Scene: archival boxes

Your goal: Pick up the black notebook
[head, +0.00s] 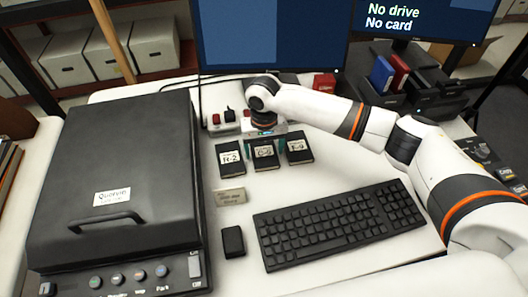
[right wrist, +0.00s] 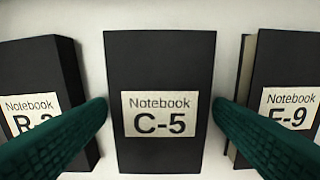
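Three black notebooks with white labels stand in a row on the white desk. The middle one, Notebook C-5 (head: 263,162), fills the centre of the right wrist view (right wrist: 160,65). Notebook R-2 (head: 230,169) is to its left and Notebook F-9 (head: 299,157) to its right; both are partly cut off in the right wrist view (right wrist: 42,75) (right wrist: 285,70). My right gripper (right wrist: 160,106) is open, one teal finger on each side of C-5, with nothing held. Whether the fingers touch C-5 I cannot tell. My left gripper is not in view.
A large black machine (head: 120,170) with a lid handle fills the desk's left side. A keyboard (head: 340,220), a small black block (head: 233,242) and a tan label card (head: 229,197) lie in front of the notebooks. A monitor (head: 270,35) stands behind my right gripper.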

